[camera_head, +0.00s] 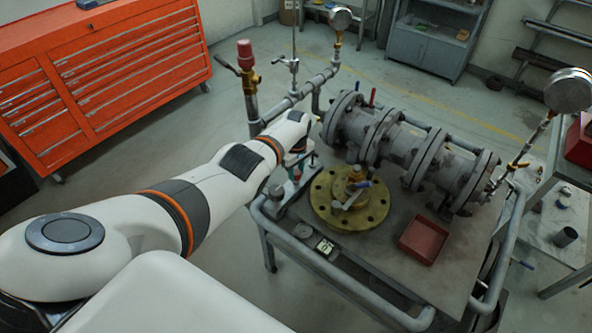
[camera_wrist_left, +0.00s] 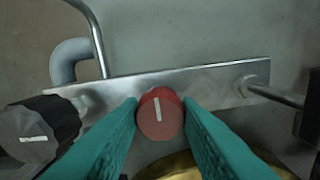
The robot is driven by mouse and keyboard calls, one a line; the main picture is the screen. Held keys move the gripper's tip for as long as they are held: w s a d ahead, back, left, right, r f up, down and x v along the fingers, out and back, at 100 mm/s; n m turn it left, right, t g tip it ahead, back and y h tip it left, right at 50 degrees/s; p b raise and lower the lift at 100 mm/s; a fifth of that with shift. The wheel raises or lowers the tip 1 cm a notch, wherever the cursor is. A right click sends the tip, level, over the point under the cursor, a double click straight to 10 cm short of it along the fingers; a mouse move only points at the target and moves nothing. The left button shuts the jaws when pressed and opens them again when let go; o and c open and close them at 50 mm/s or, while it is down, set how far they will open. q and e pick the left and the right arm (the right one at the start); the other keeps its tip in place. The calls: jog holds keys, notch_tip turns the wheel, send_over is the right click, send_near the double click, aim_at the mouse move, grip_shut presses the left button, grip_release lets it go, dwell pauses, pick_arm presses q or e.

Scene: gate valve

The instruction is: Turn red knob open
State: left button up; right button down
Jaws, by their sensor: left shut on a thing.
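The red knob (camera_wrist_left: 160,122) shows in the left wrist view, with a white line on its face that stands close to upright, leaning slightly. It sits on a metal plate (camera_wrist_left: 205,85). My left gripper (camera_wrist_left: 161,106) has its teal fingers on either side of the knob and is shut on it. In the head view my left gripper (camera_head: 291,184) reaches down at the left edge of the work table, and the arm and gripper largely hide the knob there. My right gripper is not in view.
A black knob (camera_wrist_left: 35,130) with a white mark stands left of the red one. A brass flange (camera_head: 325,208) and red tray (camera_head: 423,240) lie on the table. Grey flanged pipework (camera_head: 400,140) stands behind. Tubular rails (camera_head: 330,270) edge the table.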

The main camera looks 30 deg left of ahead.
aim_at(296, 172)
pick_arm(q)
jog(key=o, duration=1)
jog(key=shift+c, duration=0.2)
jog(key=shift+r, duration=0.15)
jog(key=shift+r+p, duration=0.35)
notch_tip(296, 172, up, 5)
jog(key=shift+f+p, duration=0.2)
jog(key=shift+p, duration=1.05)
notch_tip(296, 172, up, 7)
jog(key=shift+f, duration=0.2)
jog(key=shift+f, duration=0.1)
